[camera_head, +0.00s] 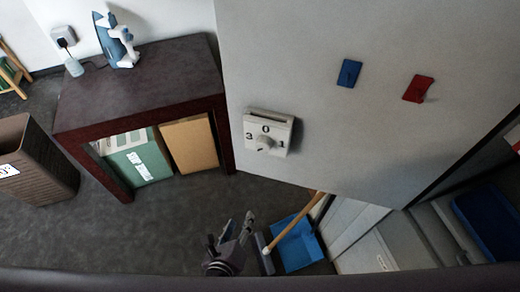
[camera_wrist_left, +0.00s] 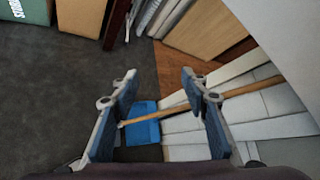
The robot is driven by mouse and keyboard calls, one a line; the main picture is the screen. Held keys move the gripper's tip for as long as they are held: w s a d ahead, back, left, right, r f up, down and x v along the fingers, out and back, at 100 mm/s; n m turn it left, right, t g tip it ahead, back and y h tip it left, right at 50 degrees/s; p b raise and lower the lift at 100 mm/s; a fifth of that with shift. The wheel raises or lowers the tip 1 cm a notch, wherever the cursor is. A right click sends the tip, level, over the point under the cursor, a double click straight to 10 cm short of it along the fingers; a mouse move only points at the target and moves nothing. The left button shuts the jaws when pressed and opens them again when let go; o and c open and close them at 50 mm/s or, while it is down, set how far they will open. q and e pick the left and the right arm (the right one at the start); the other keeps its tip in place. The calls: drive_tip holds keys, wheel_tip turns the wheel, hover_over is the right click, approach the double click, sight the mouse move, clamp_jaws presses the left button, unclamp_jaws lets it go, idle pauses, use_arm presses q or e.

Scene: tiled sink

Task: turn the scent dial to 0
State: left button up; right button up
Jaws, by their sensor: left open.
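The scent dial (camera_head: 268,132) is a white box on the pale wall panel, with 3, 0 and 1 marked around a round knob (camera_head: 264,143). The 0 is at the top, 3 at the left and 1 at the right. The knob is too small to tell which number it points at. My left gripper (camera_head: 238,228) is below the dial, apart from it, above the dark floor. In the left wrist view its two blue-padded fingers (camera_wrist_left: 158,84) are spread with nothing between them. The dial is not in the left wrist view. My right gripper is not in view.
A blue dustpan (camera_head: 297,246) and a wooden-handled broom (camera_head: 293,224) are on the floor near my left gripper. A dark red table (camera_head: 140,82) with an iron (camera_head: 116,40) stands left of the panel. Blue (camera_head: 349,73) and red (camera_head: 418,88) pieces are on the panel.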

use_arm(q)
drive_tip(key=d+r+m+t+h, duration=0.1)
drive_tip(key=d+r+m+t, duration=0.3)
drive_tip(key=r, duration=1)
drive_tip(key=m+t+h, duration=0.1)
drive_tip(key=m+t, duration=0.1)
drive_tip(key=m, duration=0.2)
approach(263, 149)
drive_tip(key=w, duration=0.2)
drive_tip(key=p+x, duration=0.1)
drive_tip(key=x, duration=0.1)
drive_tip(key=p+x, duration=0.1)
drive_tip(key=x, duration=0.2)
drive_tip(key=shift+w+d+r, duration=0.1)
drive_tip(key=shift+d+r, duration=0.05)
drive_tip(key=shift+d, duration=0.15)
drive_tip(key=shift+w+d+p, duration=0.15)
drive_tip(key=shift+w+p, duration=0.15)
drive_tip(key=shift+w, duration=0.45)
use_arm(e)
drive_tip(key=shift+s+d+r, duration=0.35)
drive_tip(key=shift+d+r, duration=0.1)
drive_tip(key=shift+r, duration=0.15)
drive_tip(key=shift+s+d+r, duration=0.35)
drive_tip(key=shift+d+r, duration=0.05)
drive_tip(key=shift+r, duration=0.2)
use_arm(q)
drive_tip(key=shift+c, duration=0.4)
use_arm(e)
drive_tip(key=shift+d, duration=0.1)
